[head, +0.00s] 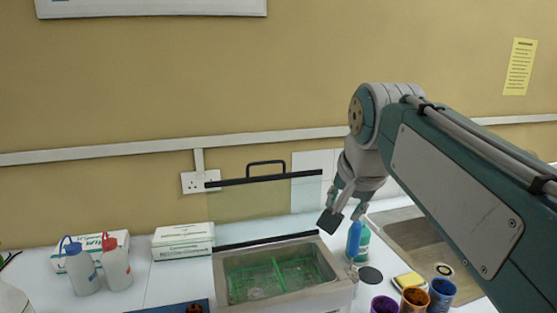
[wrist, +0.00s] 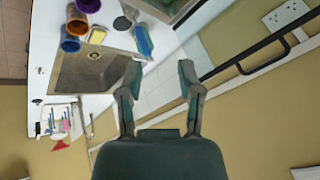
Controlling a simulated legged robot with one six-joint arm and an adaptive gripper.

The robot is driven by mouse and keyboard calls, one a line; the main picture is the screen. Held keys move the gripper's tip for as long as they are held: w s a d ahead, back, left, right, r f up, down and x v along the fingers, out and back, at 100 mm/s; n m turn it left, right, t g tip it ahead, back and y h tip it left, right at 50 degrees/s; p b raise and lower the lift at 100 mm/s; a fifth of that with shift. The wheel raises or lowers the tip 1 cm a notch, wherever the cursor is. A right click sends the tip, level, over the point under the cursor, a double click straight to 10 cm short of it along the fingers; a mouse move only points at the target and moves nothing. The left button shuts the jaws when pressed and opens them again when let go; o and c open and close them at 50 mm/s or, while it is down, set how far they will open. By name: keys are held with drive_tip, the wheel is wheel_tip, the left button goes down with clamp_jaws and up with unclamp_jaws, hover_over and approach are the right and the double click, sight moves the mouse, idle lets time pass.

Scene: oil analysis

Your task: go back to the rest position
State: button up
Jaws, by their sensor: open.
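My gripper (head: 345,207) is above the counter, just right of the raised bath lid. In the wrist view my gripper (wrist: 160,78) has its two fingers spread wide, with nothing between them. My arm reaches in from the right in the head view. The open water bath (head: 228,262) stands below and to the left, with a green rack (head: 275,277) inside it. A blue bottle (head: 354,238) stands beside the bath, under the gripper and apart from it. It also shows in the wrist view (wrist: 143,41).
A sink (head: 415,235), a yellow sponge (head: 409,280) and several coloured cups (head: 441,292) are at right. Two wash bottles (head: 81,270) and a white box (head: 183,240) stand at left. The glass lid (head: 250,197) stands upright behind the bath.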

drive_tip(key=s+d+f+n, duration=0.2)
drive_tip(key=s+f+n, duration=0.1)
drive_tip(key=s+f, duration=0.5)
drive_tip(key=s+d+f+n, duration=0.2)
drive_tip(key=s+f+n, duration=0.1)
drive_tip(key=s+f, duration=0.5)
wheel_tip(320, 180, down, 4)
drive_tip(key=shift+s+d+r+h, duration=0.2)
drive_tip(key=shift+s+d+h, duration=0.15)
drive_tip(key=shift+s+h, duration=0.05)
